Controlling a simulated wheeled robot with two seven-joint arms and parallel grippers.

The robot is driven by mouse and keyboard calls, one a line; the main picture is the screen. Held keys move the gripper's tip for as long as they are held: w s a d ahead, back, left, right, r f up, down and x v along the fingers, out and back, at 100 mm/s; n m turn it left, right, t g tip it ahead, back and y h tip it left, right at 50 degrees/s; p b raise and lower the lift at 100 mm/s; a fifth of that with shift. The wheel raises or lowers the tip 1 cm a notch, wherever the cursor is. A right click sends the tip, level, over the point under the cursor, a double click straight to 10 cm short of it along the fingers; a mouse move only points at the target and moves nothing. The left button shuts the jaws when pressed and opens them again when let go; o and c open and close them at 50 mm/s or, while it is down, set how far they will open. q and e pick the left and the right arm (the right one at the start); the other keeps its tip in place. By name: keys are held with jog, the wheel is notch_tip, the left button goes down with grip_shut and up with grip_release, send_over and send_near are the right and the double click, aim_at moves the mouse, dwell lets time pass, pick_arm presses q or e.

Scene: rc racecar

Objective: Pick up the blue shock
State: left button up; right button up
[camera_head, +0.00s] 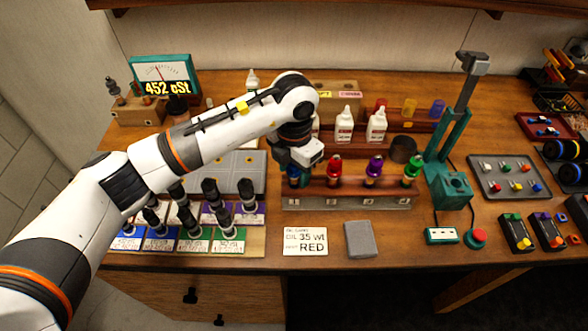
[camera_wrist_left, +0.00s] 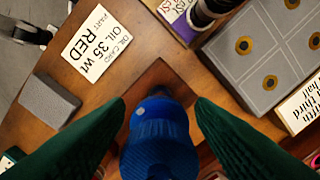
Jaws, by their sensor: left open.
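The blue shock (camera_wrist_left: 158,138) shows in the left wrist view with its ribbed blue cap close to the camera, between the two dark green fingers of my left gripper (camera_wrist_left: 160,103). The fingers are open, one on each side of the cap, with a gap visible near the fingertips. In the head view my left gripper (camera_head: 297,174) is over the left end of the wooden shock stand (camera_head: 345,201) and mostly hides the blue shock. Red (camera_head: 334,168), purple (camera_head: 374,169) and green (camera_head: 412,168) shocks stand in the stand to its right. My right gripper is not in view.
A white card reading OIL 35 WT, RED (camera_head: 305,241) and a grey pad (camera_head: 360,239) lie in front of the stand. Dark-capped bottles (camera_head: 211,190) stand at left. White bottles (camera_head: 376,126) are behind the stand, and a green press (camera_head: 451,185) is at right.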

pick_arm(q)
jog(key=shift+f, duration=0.15)
jog(key=shift+c, duration=0.3)
jog(key=c, duration=0.9)
jog(key=shift+w+r+b, duration=0.1)
jog(key=shift+r+b, duration=0.2)
jog(key=shift+r, duration=0.2)
notch_tip(320, 180, up, 9)
jog(key=shift+r+b, duration=0.2)
jog(key=shift+b, duration=1)
notch_tip(320, 180, up, 8)
jog(key=p, duration=0.3)
jog(key=shift+f+p, duration=0.25)
jog(key=shift+p, duration=0.1)
